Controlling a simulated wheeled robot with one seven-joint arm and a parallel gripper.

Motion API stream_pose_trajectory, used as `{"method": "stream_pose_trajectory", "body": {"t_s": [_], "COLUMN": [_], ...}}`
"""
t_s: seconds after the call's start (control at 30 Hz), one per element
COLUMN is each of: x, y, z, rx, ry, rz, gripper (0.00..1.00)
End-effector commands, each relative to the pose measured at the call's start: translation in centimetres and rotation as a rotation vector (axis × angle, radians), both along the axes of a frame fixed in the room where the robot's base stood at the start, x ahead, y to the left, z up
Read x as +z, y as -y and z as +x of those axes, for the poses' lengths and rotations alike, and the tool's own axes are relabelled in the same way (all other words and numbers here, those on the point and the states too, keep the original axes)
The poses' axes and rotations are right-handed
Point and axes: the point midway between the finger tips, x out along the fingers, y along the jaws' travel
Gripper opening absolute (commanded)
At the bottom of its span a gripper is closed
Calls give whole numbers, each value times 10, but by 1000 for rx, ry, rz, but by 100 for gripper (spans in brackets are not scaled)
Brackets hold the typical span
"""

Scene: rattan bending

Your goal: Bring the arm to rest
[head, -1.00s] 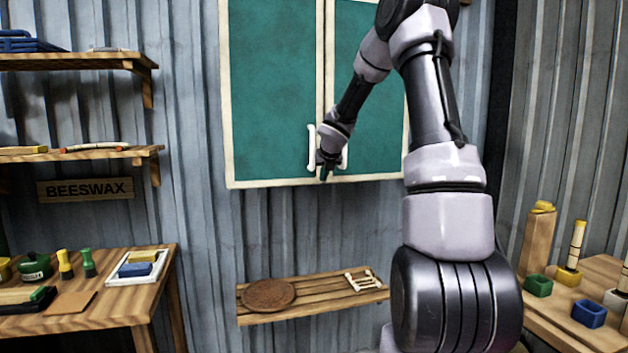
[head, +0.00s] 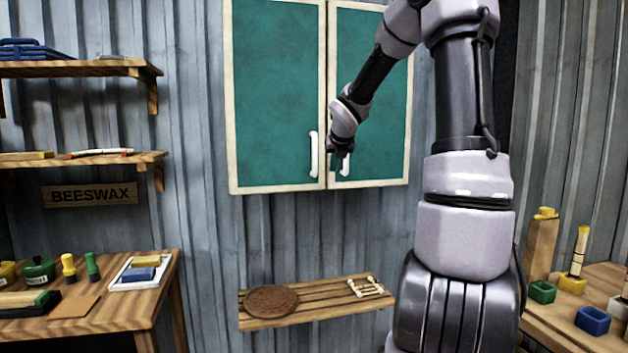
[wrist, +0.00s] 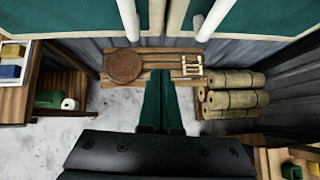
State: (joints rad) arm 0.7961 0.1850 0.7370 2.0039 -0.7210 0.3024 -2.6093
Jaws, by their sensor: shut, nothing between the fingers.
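My gripper (head: 341,152) hangs at the end of my raised arm, in front of the green two-door cabinet (head: 275,95), near the door handles. In the wrist view its two dark green fingers (wrist: 162,85) lie close together, shut and empty. The white left handle (head: 314,154) stands just left of the gripper in the head view. The right handle (head: 345,165) is partly covered by the gripper. Both cabinet doors look closed. I cannot tell how far the fingers are from the doors.
Below the cabinet a slatted shelf (head: 322,311) holds a round brown disc (head: 271,301) and a small pale rack (head: 365,287). Tied rolls (wrist: 235,98) lie beneath it. Work tables stand left (head: 125,312) and right (head: 547,318). Wall shelves (head: 80,68) are at upper left.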

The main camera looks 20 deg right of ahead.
Motion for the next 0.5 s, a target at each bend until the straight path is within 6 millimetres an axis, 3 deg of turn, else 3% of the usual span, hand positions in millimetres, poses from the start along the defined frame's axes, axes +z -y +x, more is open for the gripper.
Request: {"method": "stream_pose_trajectory", "body": {"t_s": [0.17,0.27,0.37,0.5], "x": [3,7,17,32], "y": [-3,-12,-24,-42], "z": [-5,-21,-51,-107], "rx": [-32,-155,-388,-799], "ry": [1,2,20,82], "rz": [22,107,271,586], "gripper": [0,0,0,0]}}
